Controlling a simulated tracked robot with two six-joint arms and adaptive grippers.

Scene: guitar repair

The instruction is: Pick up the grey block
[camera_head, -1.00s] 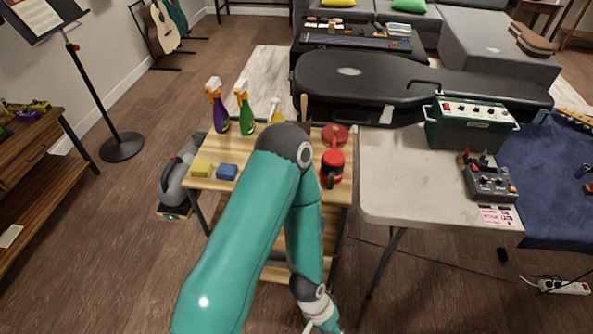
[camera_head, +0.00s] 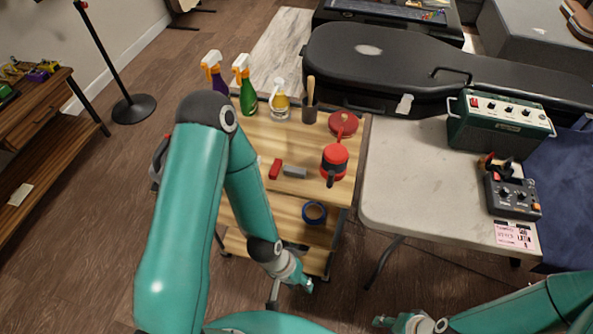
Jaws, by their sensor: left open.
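The grey block (camera_head: 294,171) lies on the wooden top of the cart (camera_head: 252,133), just right of a red block (camera_head: 275,168). It is small and uncovered. My left arm reaches over the left part of the cart and bends down at the front. My left gripper (camera_head: 273,296) is small in view, below and in front of the cart, well apart from the grey block. It is open, and I see nothing in it.
Blue tape (camera_head: 314,212) lies on the lower shelf. A pale table (camera_head: 410,195) with an amplifier (camera_head: 497,122) stands to the right.

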